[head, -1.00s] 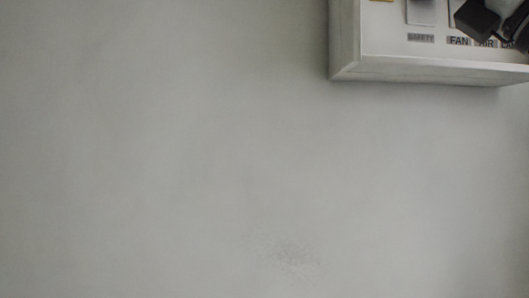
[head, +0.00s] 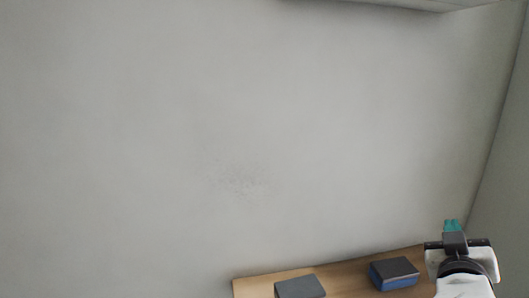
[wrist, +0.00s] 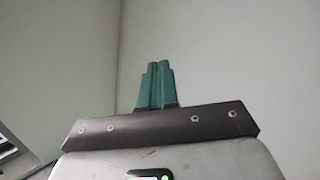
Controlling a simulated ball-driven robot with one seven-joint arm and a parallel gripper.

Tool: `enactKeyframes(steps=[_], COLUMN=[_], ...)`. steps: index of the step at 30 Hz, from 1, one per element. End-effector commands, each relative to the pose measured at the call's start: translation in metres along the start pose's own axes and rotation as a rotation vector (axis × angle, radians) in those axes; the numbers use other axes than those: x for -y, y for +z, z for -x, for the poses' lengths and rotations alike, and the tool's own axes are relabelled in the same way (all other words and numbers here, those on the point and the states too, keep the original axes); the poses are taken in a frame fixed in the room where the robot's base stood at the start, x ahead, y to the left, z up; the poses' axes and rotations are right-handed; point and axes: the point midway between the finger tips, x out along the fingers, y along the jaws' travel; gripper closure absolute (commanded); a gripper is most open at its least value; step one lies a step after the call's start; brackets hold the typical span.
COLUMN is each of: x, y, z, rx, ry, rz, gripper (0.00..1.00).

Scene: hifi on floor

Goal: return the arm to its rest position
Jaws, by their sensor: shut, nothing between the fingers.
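My gripper (head: 451,225) is at the lower right of the head view, its teal fingers pointing up and away in front of the pale wall. It is above the right end of a wooden surface. In the wrist view the two teal fingers (wrist: 157,86) are pressed together with nothing between them. Part of my white arm shows below the gripper in the head view.
A wooden shelf or table top (head: 254,285) runs along the bottom of the head view. A grey block (head: 300,287) and a dark-topped blue block (head: 395,274) lie on it. A white panel's underside (head: 400,3) shows at the top. Walls meet in a corner at right.

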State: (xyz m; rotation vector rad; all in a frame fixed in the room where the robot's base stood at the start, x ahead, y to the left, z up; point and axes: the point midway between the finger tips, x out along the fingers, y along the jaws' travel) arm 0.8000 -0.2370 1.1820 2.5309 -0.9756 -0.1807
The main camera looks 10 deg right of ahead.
Motion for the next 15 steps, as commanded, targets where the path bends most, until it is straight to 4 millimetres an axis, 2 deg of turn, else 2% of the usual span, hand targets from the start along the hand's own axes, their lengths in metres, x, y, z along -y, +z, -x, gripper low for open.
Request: enactKeyframes(steps=[1,3,5,6,8,11,15], x=[0.015,0.035,0.051,0.061,0.074,0.092,0.107], y=[0.032,0.074,0.109,0.131,0.164,0.216,0.279], z=[0.009,0.024,0.040,0.053,0.074,0.117,0.188], rx=[0.084,0.205,0.307,0.375,0.478,0.649,0.887], ry=[-0.056,-0.133,-0.200,-0.245,-0.312,-0.425,-0.584], rz=[-0.006,-0.015,-0.018,-0.017,-0.011,0.006,0.052], gripper=[1.00,1.00,1.00,1.00,1.00,1.00,1.00])
